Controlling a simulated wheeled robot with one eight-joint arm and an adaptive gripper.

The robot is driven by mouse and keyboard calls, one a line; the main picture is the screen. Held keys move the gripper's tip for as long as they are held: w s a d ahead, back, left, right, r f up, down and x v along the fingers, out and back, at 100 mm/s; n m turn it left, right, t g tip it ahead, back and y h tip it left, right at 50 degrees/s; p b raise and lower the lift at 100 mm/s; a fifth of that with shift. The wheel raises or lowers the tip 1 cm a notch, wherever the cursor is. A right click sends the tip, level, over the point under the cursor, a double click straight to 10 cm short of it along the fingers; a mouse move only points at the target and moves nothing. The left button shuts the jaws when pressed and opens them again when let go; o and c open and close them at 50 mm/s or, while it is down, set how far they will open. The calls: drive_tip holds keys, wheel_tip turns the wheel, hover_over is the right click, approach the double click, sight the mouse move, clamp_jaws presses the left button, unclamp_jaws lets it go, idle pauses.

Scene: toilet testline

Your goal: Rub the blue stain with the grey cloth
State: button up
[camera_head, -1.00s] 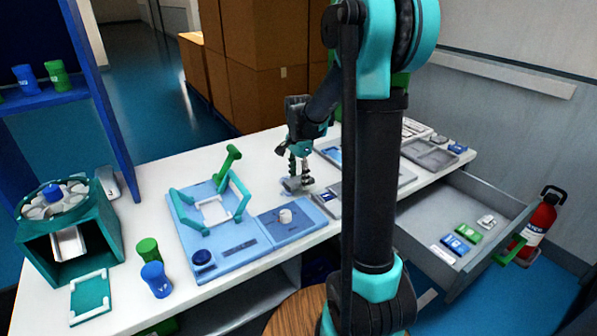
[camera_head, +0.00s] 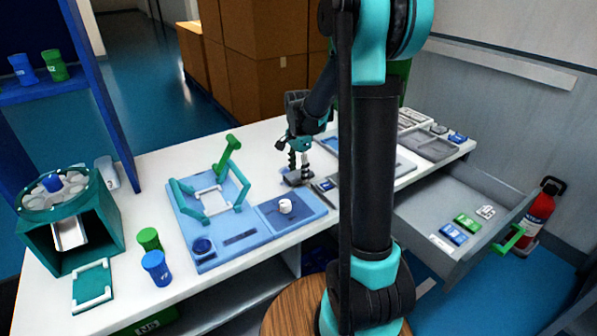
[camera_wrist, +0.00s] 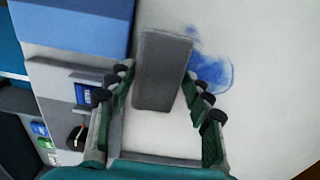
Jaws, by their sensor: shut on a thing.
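My gripper (camera_wrist: 158,84) is shut on the grey cloth (camera_wrist: 163,60), a flat dark grey block-like piece between its fingers. In the head view my gripper (camera_head: 299,172) points down at the white table, with the grey cloth (camera_head: 297,180) at its fingertips, at or close to the surface. The blue stain (camera_wrist: 213,72) is a smeared patch on the white surface, just right of the cloth in the wrist view. Its left edge meets or passes under the cloth; I cannot tell which. I cannot make out the stain clearly in the head view.
A blue board (camera_head: 230,255) with a teal-green frame and a white knob (camera_head: 285,206) lies left of the cloth. Trays (camera_head: 432,148) lie at the right end of the table (camera_head: 150,205). An open drawer (camera_head: 440,205) juts out at the right.

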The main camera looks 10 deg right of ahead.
sight(292, 176)
drive_tip(key=shift+f, duration=0.7)
drive_tip(key=shift+w, duration=0.15)
drive_tip(key=shift+w+a, duration=0.4)
drive_tip(key=shift+w, duration=0.5)
drive_tip(key=shift+w+a, duration=0.4)
drive_tip(key=shift+w, duration=0.45)
drive_tip(key=shift+w+a+f, duration=0.1)
drive_tip(key=shift+w+a, duration=0.4)
drive_tip(key=shift+w, duration=0.7)
drive_tip(key=shift+w+a+f, duration=0.1)
drive_tip(key=shift+w+a, duration=0.4)
drive_tip(key=shift+w, duration=0.75)
drive_tip(key=shift+w+a, duration=0.5)
drive_tip(key=shift+w, duration=0.7)
